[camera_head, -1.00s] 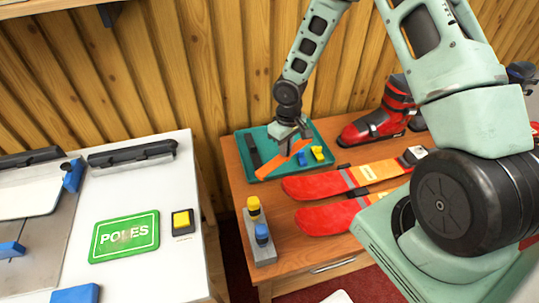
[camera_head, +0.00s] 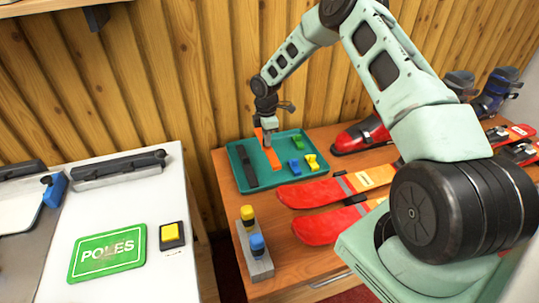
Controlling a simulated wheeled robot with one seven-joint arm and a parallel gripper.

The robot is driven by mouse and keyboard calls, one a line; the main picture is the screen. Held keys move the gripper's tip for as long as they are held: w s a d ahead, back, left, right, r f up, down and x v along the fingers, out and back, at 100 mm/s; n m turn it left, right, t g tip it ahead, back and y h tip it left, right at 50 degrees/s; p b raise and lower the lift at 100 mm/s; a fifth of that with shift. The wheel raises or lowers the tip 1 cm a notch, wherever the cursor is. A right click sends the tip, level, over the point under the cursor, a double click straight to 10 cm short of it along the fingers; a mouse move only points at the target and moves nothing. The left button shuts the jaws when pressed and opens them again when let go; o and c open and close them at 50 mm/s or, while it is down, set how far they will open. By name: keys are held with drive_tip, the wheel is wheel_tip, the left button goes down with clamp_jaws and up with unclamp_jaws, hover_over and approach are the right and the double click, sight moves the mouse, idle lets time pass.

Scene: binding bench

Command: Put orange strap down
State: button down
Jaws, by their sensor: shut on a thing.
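The orange strap (camera_head: 269,152) is a flat orange strip over the teal tray (camera_head: 283,179) on the wooden bench. My gripper (camera_head: 267,141) is above the tray, shut on the strap's upper part. The strap hangs tilted, with its lower end over the tray floor; whether it touches the floor I cannot tell. The fingertips are small and partly hidden by the strap.
A black strap (camera_head: 246,166), a blue piece (camera_head: 295,168) and yellow clips (camera_head: 311,162) lie in the tray, with a green piece (camera_head: 297,143) behind. A grey block with yellow and blue knobs (camera_head: 256,264) stands front left. The white table (camera_head: 130,205) is at left.

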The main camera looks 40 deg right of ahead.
drive_tip(key=shift+f+p, duration=0.5)
drive_tip(key=shift+f, duration=2.7)
drive_tip(key=shift+f, duration=0.2)
drive_tip(key=c, duration=1.5)
unclamp_jaws()
drive_tip(key=shift+r, duration=0.1)
